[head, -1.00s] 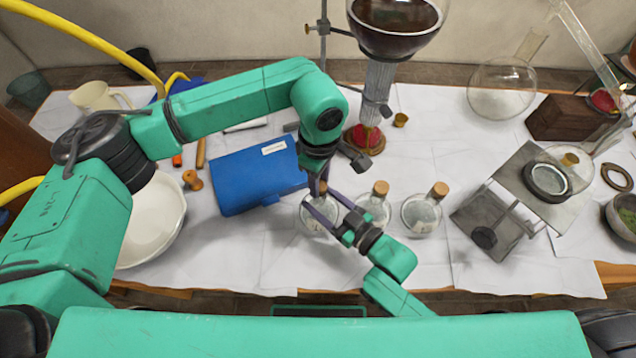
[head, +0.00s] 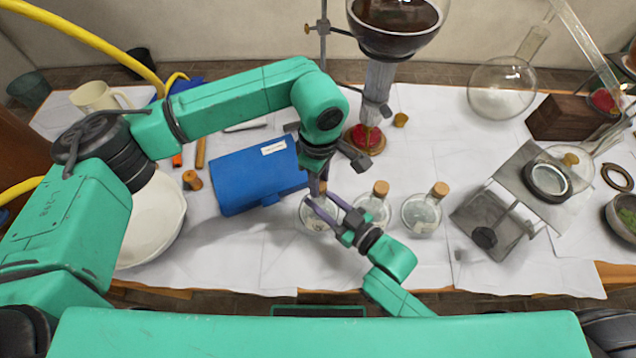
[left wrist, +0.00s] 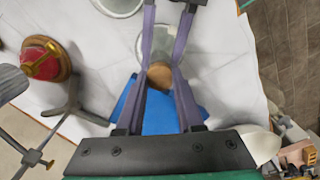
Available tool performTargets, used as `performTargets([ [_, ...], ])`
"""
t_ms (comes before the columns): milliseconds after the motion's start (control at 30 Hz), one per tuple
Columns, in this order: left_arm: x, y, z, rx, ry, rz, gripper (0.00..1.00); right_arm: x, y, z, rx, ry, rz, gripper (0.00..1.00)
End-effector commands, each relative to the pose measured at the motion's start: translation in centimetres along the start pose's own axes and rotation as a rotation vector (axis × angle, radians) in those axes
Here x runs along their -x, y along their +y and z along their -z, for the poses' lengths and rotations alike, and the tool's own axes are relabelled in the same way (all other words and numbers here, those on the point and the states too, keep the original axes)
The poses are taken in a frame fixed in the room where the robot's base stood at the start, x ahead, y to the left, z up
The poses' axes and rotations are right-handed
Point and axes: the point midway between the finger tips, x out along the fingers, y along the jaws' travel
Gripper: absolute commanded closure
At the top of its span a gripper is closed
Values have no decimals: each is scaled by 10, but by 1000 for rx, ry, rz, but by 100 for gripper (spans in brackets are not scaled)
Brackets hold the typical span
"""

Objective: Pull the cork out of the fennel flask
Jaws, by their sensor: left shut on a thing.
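Three round glass flasks with corks stand in a row on the white paper; any lettering on them is too small to read. My left gripper (head: 321,182) points down at the leftmost flask (head: 314,217) and is shut on its cork (left wrist: 159,75). The left wrist view shows the cork between the fingers, at the flask's mouth. My right gripper (head: 327,200) reaches in from the lower right, its two purple-grey fingers on either side of this flask's neck. Whether they touch the glass is hidden. The other flasks are the middle one (head: 370,211) and the right one (head: 421,214).
A blue box (head: 250,182) lies left of the flasks, and a white bowl (head: 155,225) stands further left. A metal stand (head: 488,222) is to the right. A big flask of dark liquid (head: 397,22) hangs behind.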

Motion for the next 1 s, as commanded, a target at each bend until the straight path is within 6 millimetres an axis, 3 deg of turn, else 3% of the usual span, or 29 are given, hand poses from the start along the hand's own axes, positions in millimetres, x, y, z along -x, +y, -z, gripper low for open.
performTargets([
  [1000, 32, 0, 0, 0, -1, -2, 100, 0, 0, -2, 0, -5, -1, 100],
])
